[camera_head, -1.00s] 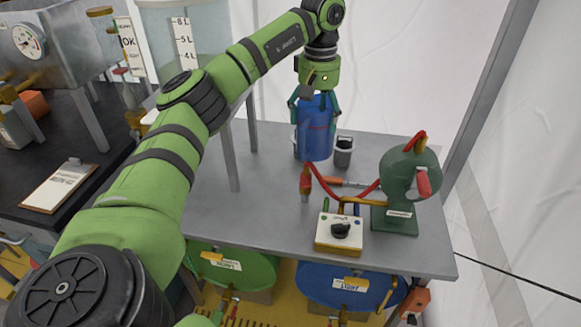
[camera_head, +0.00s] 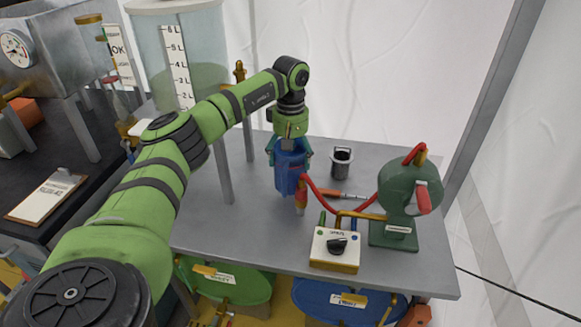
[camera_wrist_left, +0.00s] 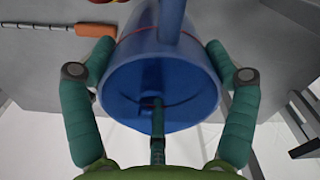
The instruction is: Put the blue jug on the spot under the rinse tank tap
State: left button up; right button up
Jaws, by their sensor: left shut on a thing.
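The blue jug (camera_head: 287,183) is gripped by my left gripper (camera_head: 289,152), whose green fingers close around its sides from above. The jug looks upright, over the grey table; I cannot tell whether its base touches the table. In the left wrist view the jug (camera_wrist_left: 165,80) fills the middle, between both fingers. A clear tank (camera_head: 184,55) with a litre scale stands on legs at the upper left, probably the rinse tank. A brass fitting (camera_head: 239,72) shows beside it, perhaps its tap. The spot under the tap cannot be made out. My right gripper is out of view.
The grey table (camera_head: 390,277) holds a green pump (camera_head: 408,195) with a red hose, a white switch box (camera_head: 335,249) and a dark cup (camera_head: 341,162). The hose passes close to the jug's right. Tank legs (camera_head: 226,165) stand left of the jug.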

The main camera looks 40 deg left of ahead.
aim_at(291, 168)
pick_arm(q)
jog(key=shift+f, duration=2.05)
jog(key=shift+f, duration=0.2)
jog(key=o, duration=1.1)
jog(key=shift+r, duration=0.1)
